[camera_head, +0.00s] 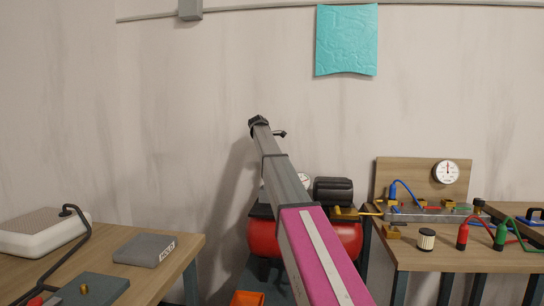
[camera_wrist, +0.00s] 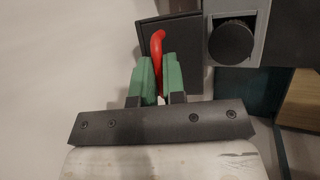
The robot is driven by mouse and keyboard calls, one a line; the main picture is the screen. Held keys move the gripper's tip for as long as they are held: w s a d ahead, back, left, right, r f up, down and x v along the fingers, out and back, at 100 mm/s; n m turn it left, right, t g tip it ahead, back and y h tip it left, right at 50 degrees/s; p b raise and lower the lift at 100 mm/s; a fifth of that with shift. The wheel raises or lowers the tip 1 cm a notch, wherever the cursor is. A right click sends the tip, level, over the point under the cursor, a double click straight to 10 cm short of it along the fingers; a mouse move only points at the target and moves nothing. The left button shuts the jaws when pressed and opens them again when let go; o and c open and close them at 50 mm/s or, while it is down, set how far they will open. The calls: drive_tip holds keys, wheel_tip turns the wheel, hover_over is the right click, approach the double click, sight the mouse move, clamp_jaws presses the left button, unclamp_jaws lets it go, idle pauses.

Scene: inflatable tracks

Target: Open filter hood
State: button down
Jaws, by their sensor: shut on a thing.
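In the wrist view my gripper (camera_wrist: 157,62) has two green fingers closed around a red curved handle (camera_wrist: 157,37). The handle stands up against a dark square panel (camera_wrist: 186,50), which looks like the filter hood. I see no open gap at the panel's edges, but much of it is hidden by the fingers. In the head view my arm crosses the middle and hides the gripper and the handle. Behind my arm stands a red compressor tank (camera_head: 262,237) with a black cylindrical part (camera_head: 333,190) on top.
A grey block with a round black knob (camera_wrist: 231,42) is close right of the panel. A wooden bench (camera_head: 446,261) at right holds a filter cartridge (camera_head: 426,239), hoses and a gauge (camera_head: 447,172). A left table (camera_head: 185,250) holds a grey pad (camera_head: 145,250) and a white box (camera_head: 40,231).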

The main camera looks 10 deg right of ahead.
drive_tip(key=shift+w+d+f, duration=0.1)
drive_tip(key=shift+w+d, duration=0.15)
drive_tip(key=shift+w, duration=0.5)
drive_tip(key=shift+w+d+f, duration=0.1)
drive_tip(key=shift+w+d, duration=0.15)
drive_tip(key=shift+w, duration=0.55)
drive_tip(key=shift+w+d+f, duration=0.1)
drive_tip(key=shift+w+d, duration=0.15)
drive_tip(key=shift+w, duration=0.5)
drive_tip(key=c, duration=1.2)
unclamp_jaws()
drive_tip(key=v, duration=1)
drive_tip(key=shift+s+a+r, duration=0.15)
drive_tip(key=shift+a+r, duration=0.05)
drive_tip(key=shift+r, duration=0.1)
